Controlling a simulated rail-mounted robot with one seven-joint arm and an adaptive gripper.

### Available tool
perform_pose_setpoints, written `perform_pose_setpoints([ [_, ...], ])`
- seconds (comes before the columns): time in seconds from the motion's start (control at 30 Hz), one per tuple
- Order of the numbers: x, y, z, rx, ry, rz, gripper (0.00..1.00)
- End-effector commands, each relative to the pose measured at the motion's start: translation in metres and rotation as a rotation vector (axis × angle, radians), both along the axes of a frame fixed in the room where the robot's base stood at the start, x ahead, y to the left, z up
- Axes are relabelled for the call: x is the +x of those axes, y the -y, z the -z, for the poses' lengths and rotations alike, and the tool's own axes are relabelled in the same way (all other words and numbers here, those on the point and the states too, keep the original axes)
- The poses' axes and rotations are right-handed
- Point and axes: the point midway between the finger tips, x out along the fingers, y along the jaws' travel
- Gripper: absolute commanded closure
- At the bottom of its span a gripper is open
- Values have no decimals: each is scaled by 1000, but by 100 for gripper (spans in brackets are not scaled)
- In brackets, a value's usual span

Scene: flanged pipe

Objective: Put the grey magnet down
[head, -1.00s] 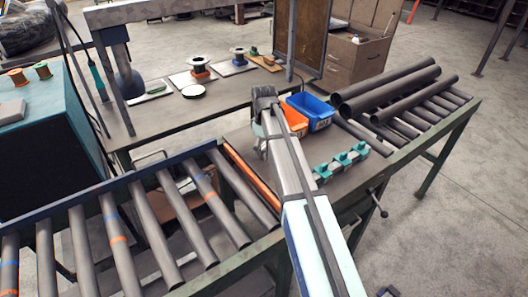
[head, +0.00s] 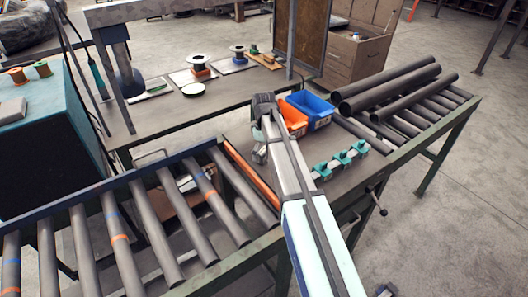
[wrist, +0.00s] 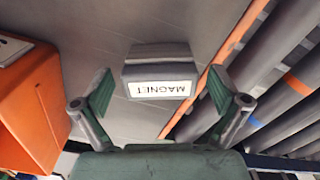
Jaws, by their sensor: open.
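The grey magnet, a block with a white MAGNET label (wrist: 158,73), sits on the grey bench top in the wrist view, between and slightly beyond my fingertips. My gripper (wrist: 160,88) is open, one green-padded finger on each side of the block. Gaps show between the block and both pads, so neither finger touches it. In the head view my gripper (head: 260,152) is low over the bench, left of the orange bin, partly hidden by my arm. The magnet cannot be told apart from the gripper there.
The orange bin (head: 293,117) stands close right of my gripper, with the blue bin (head: 317,110) beside it. An orange strip (head: 252,178) and the roller rack (head: 165,225) lie to the left. Teal-topped blocks (head: 341,160) and dark pipes (head: 400,88) are to the right.

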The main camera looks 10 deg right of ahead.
Motion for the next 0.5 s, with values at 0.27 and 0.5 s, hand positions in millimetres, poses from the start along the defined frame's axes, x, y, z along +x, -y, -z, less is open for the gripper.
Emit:
perform_pose_setpoints([
  [0.27, 1, 0, -15, 0, 3, 0, 2],
  [0.5, 2, 0, -54, 0, 3, 0, 2],
])
